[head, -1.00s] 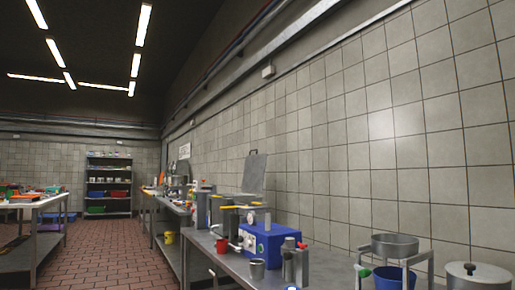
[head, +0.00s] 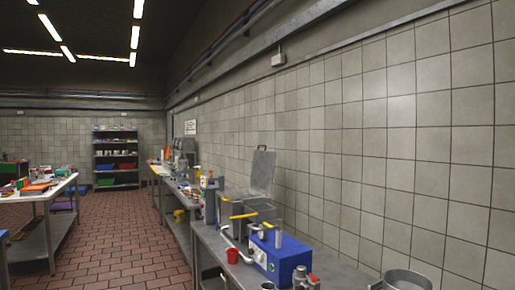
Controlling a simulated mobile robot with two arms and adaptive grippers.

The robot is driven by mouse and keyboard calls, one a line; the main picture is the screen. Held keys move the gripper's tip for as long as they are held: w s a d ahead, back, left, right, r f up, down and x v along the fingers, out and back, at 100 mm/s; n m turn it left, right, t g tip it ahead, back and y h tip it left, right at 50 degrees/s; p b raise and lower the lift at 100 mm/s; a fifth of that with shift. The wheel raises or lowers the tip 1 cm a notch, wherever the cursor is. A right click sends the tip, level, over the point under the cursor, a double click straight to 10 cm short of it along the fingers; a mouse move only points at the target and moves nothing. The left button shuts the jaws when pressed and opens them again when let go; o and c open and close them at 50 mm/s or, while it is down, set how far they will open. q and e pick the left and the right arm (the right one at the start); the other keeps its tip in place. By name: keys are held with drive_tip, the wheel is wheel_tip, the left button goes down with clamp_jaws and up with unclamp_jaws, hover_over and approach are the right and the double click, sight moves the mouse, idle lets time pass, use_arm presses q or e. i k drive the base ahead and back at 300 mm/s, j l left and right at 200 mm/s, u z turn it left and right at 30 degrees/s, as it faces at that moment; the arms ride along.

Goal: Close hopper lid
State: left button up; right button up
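A grey metal hopper (head: 248,211) stands on the steel counter along the right wall. Its flat grey lid (head: 263,170) stands up, open, at the hopper's back right, near the tiled wall. Yellow handles (head: 243,216) show at the hopper's front. A blue machine box (head: 284,258) sits in front of it and covers part of its lower side. Neither of my grippers is in view.
A red cup (head: 232,256) stands at the counter's left edge by the blue box. A metal pot (head: 406,280) is at the lower right. A cluttered table (head: 45,194) stands at left, a shelf (head: 116,158) at the back. The brick floor (head: 120,245) between is clear.

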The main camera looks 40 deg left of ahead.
sight(263, 166)
drive_tip(key=i+j+u, duration=0.15)
drive_tip(key=i+j, duration=0.15)
drive_tip(key=j, duration=0.35)
drive_tip(key=i+j+u, duration=0.15)
drive_tip(key=i+j, duration=0.2)
drive_tip(key=j, duration=0.25)
drive_tip(key=i+j+u, duration=0.1)
drive_tip(key=i+j, duration=0.25)
drive_tip(key=j, duration=0.25)
drive_tip(key=i+j+u, duration=0.15)
drive_tip(key=i+j, duration=0.25)
drive_tip(key=j, duration=0.15)
